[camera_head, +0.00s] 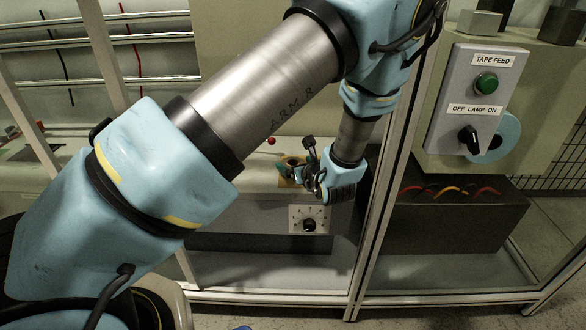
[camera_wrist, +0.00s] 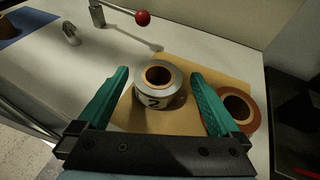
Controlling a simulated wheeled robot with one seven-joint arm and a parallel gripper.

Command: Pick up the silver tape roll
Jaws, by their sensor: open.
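The silver tape roll (camera_wrist: 173,97) shows in the wrist view with a brown core and a mark like a "2" on its side. It sits on a tan board or sheet, near its middle. My gripper (camera_wrist: 158,82) is open, with one green finger to the left of the roll and one to the right. The roll lies between the fingers, and no contact shows. In the head view my gripper (camera_head: 306,172) is small and dark over the bench, and the silver roll there is too small to make out clearly.
A brown tape roll (camera_wrist: 237,109) stands close beside the right finger. A lever with a red ball (camera_wrist: 142,18) and a small metal cone (camera_wrist: 71,34) are farther back. A blue sheet (camera_wrist: 25,26) lies at far left. A frame post (camera_head: 385,190) stands right of my arm.

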